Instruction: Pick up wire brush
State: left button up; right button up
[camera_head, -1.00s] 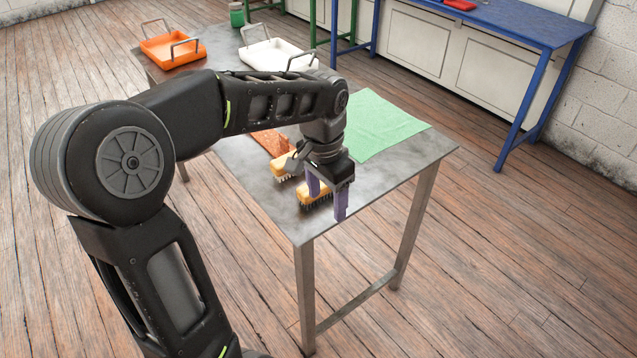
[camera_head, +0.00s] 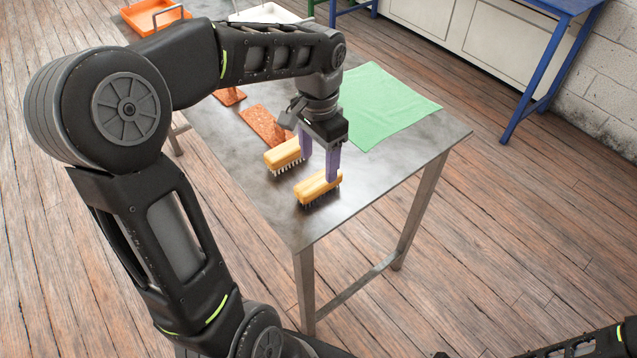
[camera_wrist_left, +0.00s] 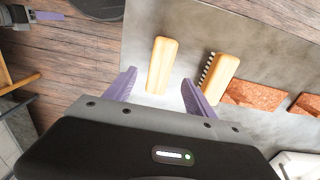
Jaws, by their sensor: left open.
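Two brushes with yellow wooden backs lie bristles down on the metal table. The nearer one (camera_head: 319,188) has dark bristles; the other (camera_head: 283,153) has pale bristles. I cannot tell by material which is the wire brush. My left gripper (camera_head: 319,168) is open and empty, pointing down just above and behind the dark-bristled brush. In the left wrist view this brush (camera_wrist_left: 161,66) shows ahead of the gap between the purple fingers (camera_wrist_left: 158,92), and the pale-bristled brush (camera_wrist_left: 219,78) is right of it. A purple finger of my right gripper (camera_wrist_left: 48,15) shows at the wrist view's top left.
Two orange-brown blocks (camera_head: 265,127) lie behind the brushes. A green cloth (camera_head: 385,106) covers the table's right side. An orange tray (camera_head: 152,18) and a white tray (camera_head: 268,13) stand at the far end. The table's near corner (camera_head: 302,235) is bare.

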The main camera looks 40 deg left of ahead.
aim_at(319, 179)
pick_arm(q)
jog(key=shift+f, duration=0.85)
jog(key=shift+f, duration=0.1)
notch_tip(319, 179, down, 5)
jog(key=shift+p, duration=0.55)
jog(key=shift+c, duration=0.5)
grip_shut()
